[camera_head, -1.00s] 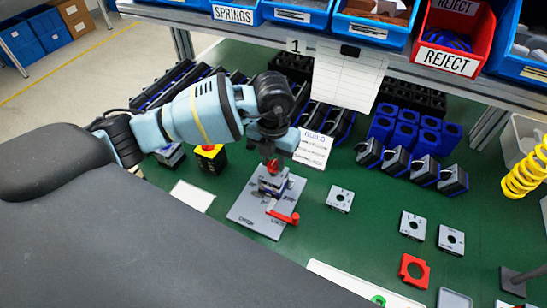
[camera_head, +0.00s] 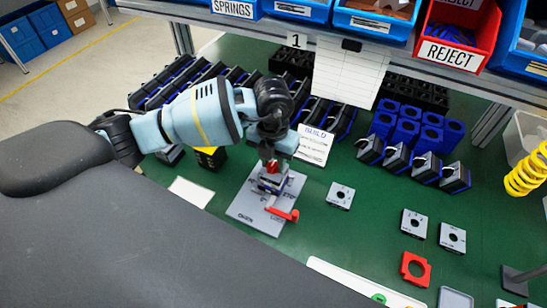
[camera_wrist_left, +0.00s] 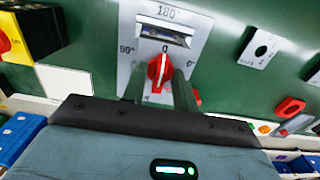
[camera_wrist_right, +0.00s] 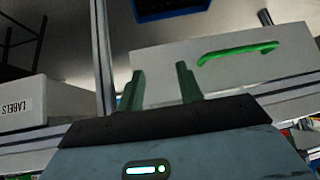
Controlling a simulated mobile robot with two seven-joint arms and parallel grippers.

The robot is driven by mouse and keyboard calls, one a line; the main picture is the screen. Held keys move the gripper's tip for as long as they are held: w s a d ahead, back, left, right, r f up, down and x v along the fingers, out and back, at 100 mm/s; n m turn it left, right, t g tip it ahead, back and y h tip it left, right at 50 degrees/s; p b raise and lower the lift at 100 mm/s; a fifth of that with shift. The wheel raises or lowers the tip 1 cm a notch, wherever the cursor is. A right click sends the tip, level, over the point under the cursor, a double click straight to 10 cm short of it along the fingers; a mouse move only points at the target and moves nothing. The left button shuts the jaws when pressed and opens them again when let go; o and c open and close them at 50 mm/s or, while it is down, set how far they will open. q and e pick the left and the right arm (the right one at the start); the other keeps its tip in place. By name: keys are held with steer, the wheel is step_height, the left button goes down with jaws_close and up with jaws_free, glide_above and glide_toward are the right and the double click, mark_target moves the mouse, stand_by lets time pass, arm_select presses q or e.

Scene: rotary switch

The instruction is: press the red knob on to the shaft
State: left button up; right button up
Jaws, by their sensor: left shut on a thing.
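The red knob (camera_wrist_left: 160,71) with a white line is between the fingers of my left gripper (camera_wrist_left: 160,88), which is shut on it. In the left wrist view the line points near the 0 mark on the grey plate. The knob also shows in the head view (camera_head: 272,166), low over the switch fixture on the grey base plate (camera_head: 245,208). The shaft is hidden behind the knob, so I cannot tell how far the knob sits on it. My right gripper (camera_wrist_right: 161,85) is open and empty, seen only in the right wrist view, away from the fixture.
A red lever (camera_head: 284,213) is at the front of the fixture. A white card (camera_head: 191,192) lies to its left and a grey square plate (camera_head: 340,195) to its right. Black and blue housings (camera_head: 398,160) stand behind. A green drawer handle (camera_wrist_right: 238,51) is near my right gripper.

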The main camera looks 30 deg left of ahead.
arm_select(q)
steer(key=shift+f, duration=0.1)
steer(key=o, duration=0.8)
steer(key=shift+o, duration=1)
step_height(320, 180, up, 8)
steer(key=shift+f, duration=0.1)
steer(key=shift+s, duration=0.1)
